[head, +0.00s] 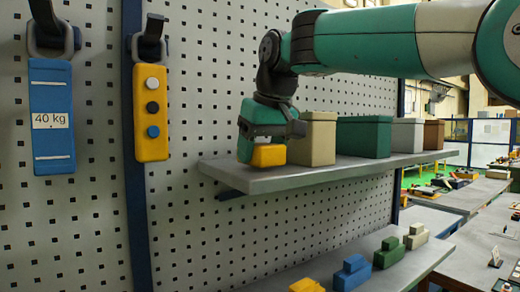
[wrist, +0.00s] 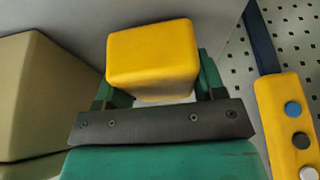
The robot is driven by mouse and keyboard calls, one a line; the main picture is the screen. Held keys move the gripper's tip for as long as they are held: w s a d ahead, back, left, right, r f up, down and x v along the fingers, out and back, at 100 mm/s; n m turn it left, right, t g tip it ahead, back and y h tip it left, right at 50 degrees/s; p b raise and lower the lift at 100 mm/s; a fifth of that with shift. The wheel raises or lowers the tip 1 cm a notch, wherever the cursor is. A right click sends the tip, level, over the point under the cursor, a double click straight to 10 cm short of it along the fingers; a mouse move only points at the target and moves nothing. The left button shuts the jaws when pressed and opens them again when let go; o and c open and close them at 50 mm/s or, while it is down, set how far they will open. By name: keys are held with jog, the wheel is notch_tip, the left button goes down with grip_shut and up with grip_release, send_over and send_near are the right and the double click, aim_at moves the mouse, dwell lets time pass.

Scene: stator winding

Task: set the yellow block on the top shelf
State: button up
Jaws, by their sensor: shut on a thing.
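The yellow block (head: 268,155) is in my gripper (head: 262,148) at the left end of the top shelf (head: 270,184). In the wrist view the yellow block (wrist: 152,55) sits between the two green fingers of my gripper (wrist: 155,88), which is shut on it. The block is at the shelf's surface or just above it; I cannot tell if it touches. My gripper hides part of the block in the head view.
A tan box (head: 312,138) stands close to the right of the block, with a green box (head: 363,137) and others beyond. A yellow button pendant (head: 151,112) and a blue 40 kg weight (head: 51,117) hang at left. A lower shelf (head: 405,262) holds several small blocks.

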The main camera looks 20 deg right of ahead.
jog(key=shift+f, duration=0.4)
jog(key=o, duration=1.6)
jog(key=shift+r, duration=0.1)
